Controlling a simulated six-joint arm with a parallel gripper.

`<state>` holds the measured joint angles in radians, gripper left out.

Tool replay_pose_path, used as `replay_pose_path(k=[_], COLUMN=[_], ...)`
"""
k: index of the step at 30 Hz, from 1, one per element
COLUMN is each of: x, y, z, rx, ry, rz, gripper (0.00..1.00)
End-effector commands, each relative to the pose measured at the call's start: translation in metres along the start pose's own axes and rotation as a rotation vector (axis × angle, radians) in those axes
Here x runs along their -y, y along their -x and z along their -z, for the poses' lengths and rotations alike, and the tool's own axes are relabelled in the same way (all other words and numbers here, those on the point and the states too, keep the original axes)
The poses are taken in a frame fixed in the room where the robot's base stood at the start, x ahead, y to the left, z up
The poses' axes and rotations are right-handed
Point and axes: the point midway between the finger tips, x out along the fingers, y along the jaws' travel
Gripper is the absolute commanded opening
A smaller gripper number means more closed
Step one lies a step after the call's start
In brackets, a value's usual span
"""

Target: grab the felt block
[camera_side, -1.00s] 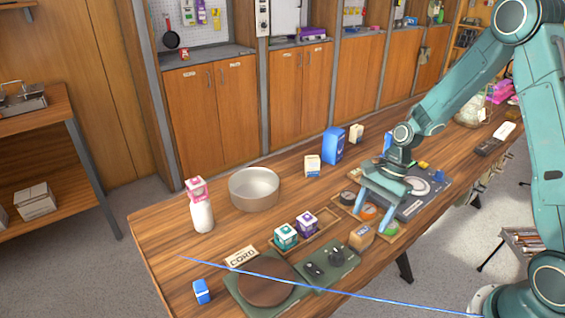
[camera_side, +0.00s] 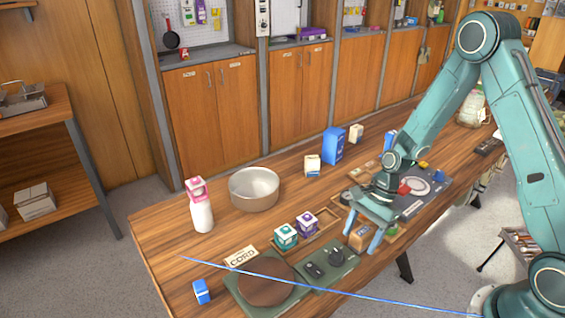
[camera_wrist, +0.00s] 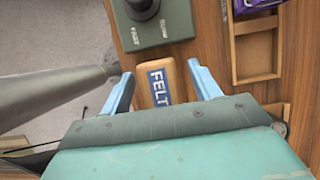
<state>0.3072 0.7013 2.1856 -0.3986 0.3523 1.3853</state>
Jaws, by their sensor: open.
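The felt block (camera_wrist: 157,82) is tan with a blue label reading FELT. In the wrist view it lies on the wooden bench between the two light-blue fingers of my gripper (camera_wrist: 163,88). The lower part of the block is hidden behind my gripper's body. In the side view the felt block (camera_side: 359,237) shows just behind and between the fingers of my gripper (camera_side: 361,240). My gripper is open, with a finger on each side of the block.
A green panel with dark knobs (camera_side: 341,264) lies close to the block on the left. A wooden tray (camera_side: 325,222) holds a teal box (camera_side: 286,236) and a purple box (camera_side: 307,223). A metal bowl (camera_side: 254,190) and a white bottle (camera_side: 202,214) stand farther left.

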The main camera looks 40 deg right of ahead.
Motion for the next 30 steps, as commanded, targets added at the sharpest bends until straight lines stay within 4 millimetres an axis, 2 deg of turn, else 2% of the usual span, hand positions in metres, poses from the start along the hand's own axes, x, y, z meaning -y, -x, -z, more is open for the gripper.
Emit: replay_pose_path(k=[5,20,27,28,30], x=[-0.0003,0.0002,0.0003,0.0003,0.0003], y=[-0.0098,-0.0099,-0.0098,-0.0098,-0.0097], z=[-0.0001,-0.0001,-0.0001,-0.0001,-0.0001], rx=[-0.001,-0.001,-0.001,-0.001,-0.001], ry=[-0.001,-0.001,0.000,-0.001,0.000], rz=[0.000,0.002,0.002,0.002,0.002], gripper=[0.62,0.62,0.17,0.13,0.13])
